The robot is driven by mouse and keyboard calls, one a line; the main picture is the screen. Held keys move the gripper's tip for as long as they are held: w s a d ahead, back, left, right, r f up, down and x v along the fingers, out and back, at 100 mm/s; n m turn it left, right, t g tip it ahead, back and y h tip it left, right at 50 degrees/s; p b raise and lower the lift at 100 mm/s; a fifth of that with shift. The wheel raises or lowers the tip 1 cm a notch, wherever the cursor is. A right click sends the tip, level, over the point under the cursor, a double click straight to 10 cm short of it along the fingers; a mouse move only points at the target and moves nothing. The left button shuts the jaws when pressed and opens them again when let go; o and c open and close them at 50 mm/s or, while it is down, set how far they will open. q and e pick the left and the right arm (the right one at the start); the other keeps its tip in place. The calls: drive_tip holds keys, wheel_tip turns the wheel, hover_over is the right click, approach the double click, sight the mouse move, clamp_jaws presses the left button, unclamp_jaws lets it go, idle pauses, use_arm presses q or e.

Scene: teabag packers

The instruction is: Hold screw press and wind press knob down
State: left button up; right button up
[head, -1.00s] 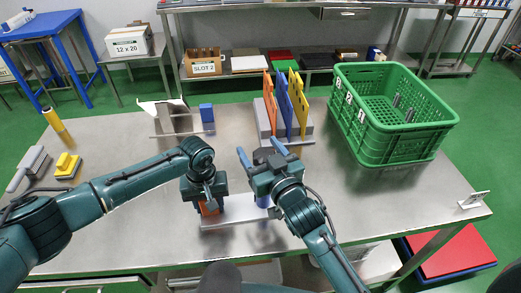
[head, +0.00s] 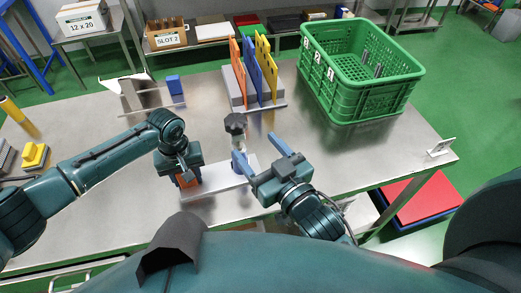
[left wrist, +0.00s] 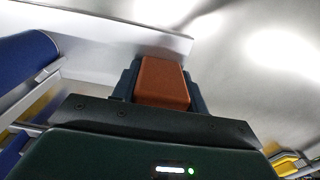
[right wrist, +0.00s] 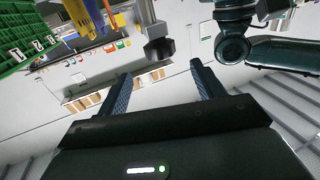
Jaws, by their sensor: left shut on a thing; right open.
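The screw press has a pale base plate (head: 222,177), an upright post and a dark knob (head: 236,122) on top. The knob also shows in the right wrist view (right wrist: 160,50), beyond the fingertips. My left gripper (head: 186,178) is shut on an orange block (left wrist: 163,82) at the left end of the base. My right gripper (head: 258,153) is open and empty, to the right of the post and nearer to me than the knob. Its two fingers are spread apart and do not touch the knob. The foot of the post is partly hidden by a right finger.
Behind the press stands a rack (head: 252,101) with orange, blue and yellow boards. A green crate (head: 360,95) is at the back right. A holder with a blue block (head: 174,85) stands at the back left. The steel table (head: 350,160) is clear to the right.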

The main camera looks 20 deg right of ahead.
idle(0.4)
use_arm(q)
drive_tip(key=o, duration=1.4)
drive_tip(key=shift+r, duration=0.1)
